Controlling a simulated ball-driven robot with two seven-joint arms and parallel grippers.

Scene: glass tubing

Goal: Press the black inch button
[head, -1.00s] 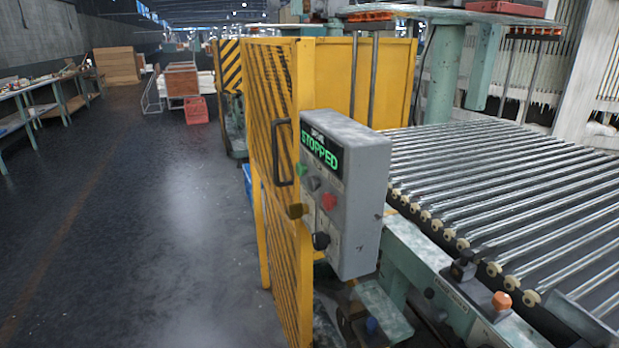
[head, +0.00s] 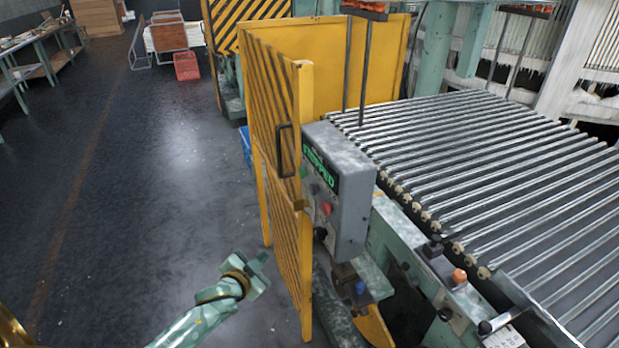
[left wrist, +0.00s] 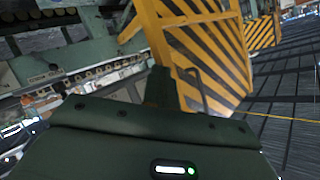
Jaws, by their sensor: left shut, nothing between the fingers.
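A grey control box (head: 352,205) stands beside the yellow striped gate in the head view, its green display reading STOPPED. A black knob-like button (head: 320,233) sticks out low on its face, below a red button (head: 326,208). I cannot read any label to confirm it is the inch button. My left gripper (head: 262,262) is shut and empty, in the air to the left of the gate and lower in the picture than the box, apart from both. In the left wrist view my shut gripper (left wrist: 158,88) points towards the yellow striped gate; the button cannot be made out there.
The yellow gate (head: 275,150) with a dark handle stands between my left gripper and the box. A roller conveyor (head: 490,170) lies to the right, with an orange button (head: 459,276) at its near edge.

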